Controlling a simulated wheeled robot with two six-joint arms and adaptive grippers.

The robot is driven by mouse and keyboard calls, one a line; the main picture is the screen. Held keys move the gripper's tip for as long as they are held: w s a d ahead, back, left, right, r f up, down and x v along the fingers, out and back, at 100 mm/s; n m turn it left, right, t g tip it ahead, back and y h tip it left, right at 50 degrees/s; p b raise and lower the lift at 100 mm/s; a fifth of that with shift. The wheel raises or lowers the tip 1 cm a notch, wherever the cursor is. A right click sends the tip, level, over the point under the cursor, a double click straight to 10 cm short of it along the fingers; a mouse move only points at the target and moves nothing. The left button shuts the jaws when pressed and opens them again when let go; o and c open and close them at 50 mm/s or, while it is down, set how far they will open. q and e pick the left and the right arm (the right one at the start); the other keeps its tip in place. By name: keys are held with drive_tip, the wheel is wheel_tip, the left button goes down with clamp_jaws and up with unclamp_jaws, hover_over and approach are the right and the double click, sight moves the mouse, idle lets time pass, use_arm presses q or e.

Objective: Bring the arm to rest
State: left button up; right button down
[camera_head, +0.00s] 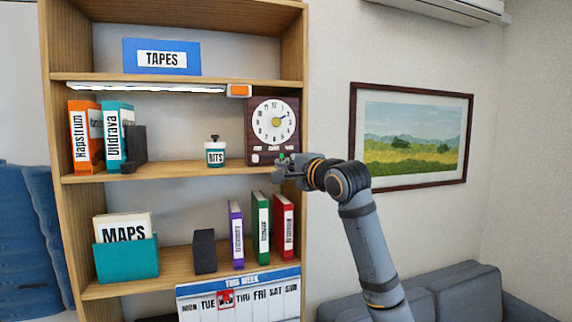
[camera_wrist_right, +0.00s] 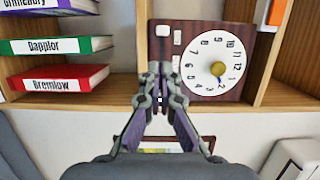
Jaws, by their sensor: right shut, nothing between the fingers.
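My right gripper (camera_head: 284,168) is at the front edge of the middle shelf, just below and in front of the brown clock (camera_head: 272,124) with a white dial. In the right wrist view the gripper (camera_wrist_right: 160,72) has its fingertips together with nothing between them. There the clock (camera_wrist_right: 172,62) appears turned on its side, just beyond the fingertips. I cannot tell whether the fingertips touch it. My right arm reaches up from the lower right. My left gripper is not in view.
The wooden bookcase (camera_head: 53,120) holds a blue TAPES box (camera_head: 188,58), a white jar (camera_head: 215,155), a teal MAPS holder (camera_head: 125,262) and several books. A calendar (camera_head: 240,294) stands low in front. A grey sofa (camera_head: 455,290) is at lower right, below a framed picture (camera_head: 415,178).

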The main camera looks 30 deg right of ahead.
drive_tip(key=s+a+f+n+g, duration=0.2)
drive_tip(key=a+f+n, duration=0.1)
drive_tip(key=f, duration=1)
drive_tip(key=s+a+f+n+g, duration=0.2)
drive_tip(key=f+n+g, duration=0.15)
drive_tip(key=f, duration=0.85)
drive_tip(key=s+a+f+n+g, duration=0.2)
drive_tip(key=a+f+n, duration=0.1)
drive_tip(key=f, duration=1)
drive_tip(key=s+a+f+n+g+h, duration=0.1)
drive_tip(key=s+f+n+g, duration=0.35)
drive_tip(key=s+f, duration=0.75)
drive_tip(key=s+a+f+n+g, duration=0.1)
drive_tip(key=s+f+n+g, duration=0.4)
drive_tip(key=s, duration=1.1)
wheel_tip(320, 180, down, 31)
drive_tip(key=s+d+t, duration=0.1)
drive_tip(key=s+d, duration=0.1)
drive_tip(key=d, duration=0.1)
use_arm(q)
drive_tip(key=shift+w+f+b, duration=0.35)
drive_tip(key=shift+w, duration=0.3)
use_arm(e)
drive_tip(key=s+f+m, duration=0.1)
drive_tip(key=s+f, duration=1.4)
drive_tip(key=s, duration=0.3)
drive_tip(key=shift+d+g, duration=0.4)
